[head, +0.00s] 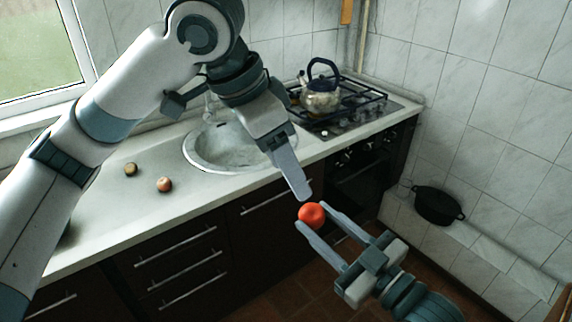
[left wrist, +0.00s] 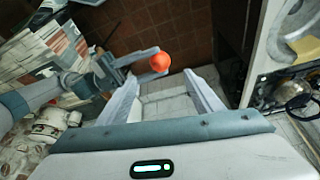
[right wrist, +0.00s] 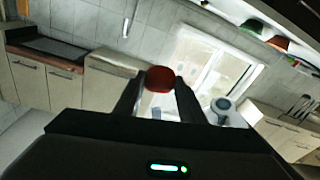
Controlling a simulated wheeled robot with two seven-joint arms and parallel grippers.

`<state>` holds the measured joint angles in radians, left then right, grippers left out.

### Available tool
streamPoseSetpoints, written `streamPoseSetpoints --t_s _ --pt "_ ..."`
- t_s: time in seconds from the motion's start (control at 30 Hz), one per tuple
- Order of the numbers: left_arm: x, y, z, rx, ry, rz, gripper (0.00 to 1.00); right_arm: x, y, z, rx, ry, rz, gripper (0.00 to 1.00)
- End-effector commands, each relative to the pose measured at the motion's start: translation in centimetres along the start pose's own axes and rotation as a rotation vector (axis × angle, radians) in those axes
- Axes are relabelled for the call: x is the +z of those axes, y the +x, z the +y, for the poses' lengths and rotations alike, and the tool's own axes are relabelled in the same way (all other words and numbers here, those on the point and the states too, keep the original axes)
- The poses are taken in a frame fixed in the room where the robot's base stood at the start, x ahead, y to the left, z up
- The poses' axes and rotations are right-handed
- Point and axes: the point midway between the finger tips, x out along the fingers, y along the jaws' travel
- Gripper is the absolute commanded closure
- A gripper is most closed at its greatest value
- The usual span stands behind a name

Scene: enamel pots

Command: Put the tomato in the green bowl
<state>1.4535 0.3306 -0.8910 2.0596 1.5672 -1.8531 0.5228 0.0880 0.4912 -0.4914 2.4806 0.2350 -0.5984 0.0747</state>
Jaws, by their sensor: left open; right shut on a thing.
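The red tomato (head: 311,215) is between the fingertips of my right gripper (head: 313,219), which is shut on it and holds it in the air in front of the counter. It also shows in the left wrist view (left wrist: 160,62) and the right wrist view (right wrist: 159,79). My left gripper (left wrist: 165,82) is open and empty, and its fingers point toward the tomato with a gap. In the head view its visible finger ends just above the tomato. A green bowl-like thing (right wrist: 252,27) sits on a high shelf in the right wrist view; no green bowl shows in the head view.
The counter (head: 110,215) holds two small round foods, one brownish (head: 131,169) and one reddish (head: 164,184). Beyond are a sink (head: 225,150) and a kettle (head: 320,100) on the stove. A black pot (head: 438,205) stands on the right ledge. An orange-red bowl (right wrist: 278,43) is beside the green one.

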Motion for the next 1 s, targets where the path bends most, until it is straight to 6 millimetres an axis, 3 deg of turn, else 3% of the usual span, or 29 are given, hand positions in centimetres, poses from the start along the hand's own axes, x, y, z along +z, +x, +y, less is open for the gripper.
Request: streamPoseSetpoints --t_s 0.47,0.67,1.0 --pt "0.0 1.1 0.0 0.003 -0.002 0.001 0.4 0.0 0.0 0.0 0.0 0.0 0.001 0.87" --pt "0.0 3.3 0.0 0.004 -0.003 0.001 0.4 0.0 0.0 0.0 0.0 0.0 0.001 0.87" --pt "-0.1 8.7 0.0 0.004 -0.003 0.001 0.4 0.0 0.0 0.0 0.0 0.0 0.001 0.87"
